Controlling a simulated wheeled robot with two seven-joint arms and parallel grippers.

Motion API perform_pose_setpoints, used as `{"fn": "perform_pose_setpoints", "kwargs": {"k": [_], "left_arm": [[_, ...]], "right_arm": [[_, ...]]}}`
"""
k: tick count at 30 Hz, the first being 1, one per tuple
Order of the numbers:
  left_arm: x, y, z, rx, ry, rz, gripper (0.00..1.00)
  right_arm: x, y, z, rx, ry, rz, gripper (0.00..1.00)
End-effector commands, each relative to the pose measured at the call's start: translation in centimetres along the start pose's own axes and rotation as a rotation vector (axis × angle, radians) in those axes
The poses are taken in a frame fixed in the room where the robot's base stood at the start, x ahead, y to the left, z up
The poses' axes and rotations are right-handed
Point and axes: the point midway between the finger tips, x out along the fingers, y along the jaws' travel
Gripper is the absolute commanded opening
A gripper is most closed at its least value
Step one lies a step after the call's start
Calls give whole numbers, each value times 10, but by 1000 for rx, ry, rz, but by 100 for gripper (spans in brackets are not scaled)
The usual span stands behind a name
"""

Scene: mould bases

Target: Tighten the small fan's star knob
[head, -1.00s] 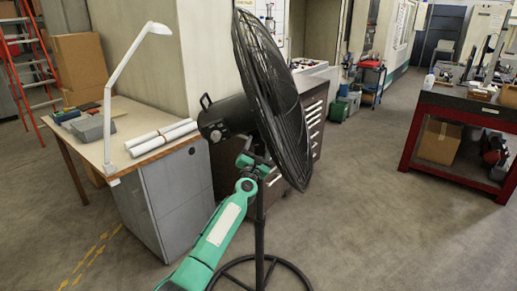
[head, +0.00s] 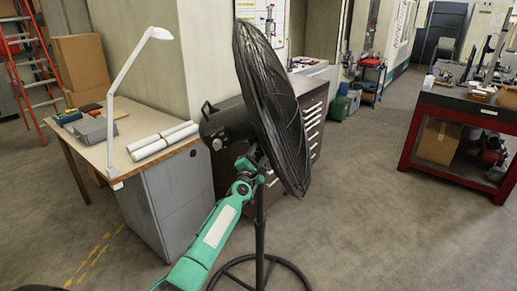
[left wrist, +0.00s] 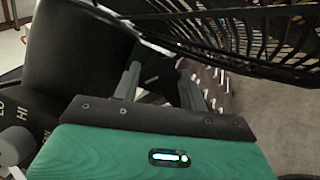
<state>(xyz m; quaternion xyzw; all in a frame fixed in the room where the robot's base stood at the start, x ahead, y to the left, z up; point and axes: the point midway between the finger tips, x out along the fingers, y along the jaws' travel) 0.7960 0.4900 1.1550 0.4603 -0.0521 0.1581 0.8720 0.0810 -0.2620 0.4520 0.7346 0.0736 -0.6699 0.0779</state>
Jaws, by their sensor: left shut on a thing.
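The black pedestal fan (head: 272,110) stands in the middle of the head view, its guard seen nearly edge-on and its motor housing (head: 226,124) at the left. My left gripper (head: 255,158) is at the joint under the housing, at the top of the pole (head: 260,215). In the left wrist view my left gripper's two grey fingers (left wrist: 160,84) reach in between the dark housing (left wrist: 80,52) and the wire guard (left wrist: 245,30). They are shut on the star knob, which the fingers and mount mostly hide. My right gripper is in neither view.
A desk (head: 131,131) with a white lamp (head: 126,80) and paper rolls stands at the left. A drawer cabinet (head: 312,120) is behind the fan. A red-framed bench (head: 470,105) is at the right. The floor (head: 370,200) between is clear.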

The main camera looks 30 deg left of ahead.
Motion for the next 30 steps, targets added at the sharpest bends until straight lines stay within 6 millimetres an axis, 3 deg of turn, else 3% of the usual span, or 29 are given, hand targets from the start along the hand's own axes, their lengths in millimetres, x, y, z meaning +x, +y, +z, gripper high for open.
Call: {"fn": "perform_pose_setpoints", "kwargs": {"k": [1,18,30], "left_arm": [[1,5,4,42,2,-21,20],[1,8,5,541,1,-229,20],[1,6,4,855,0,-358,20]], "right_arm": [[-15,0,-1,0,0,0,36],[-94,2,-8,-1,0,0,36],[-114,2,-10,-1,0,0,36]]}}
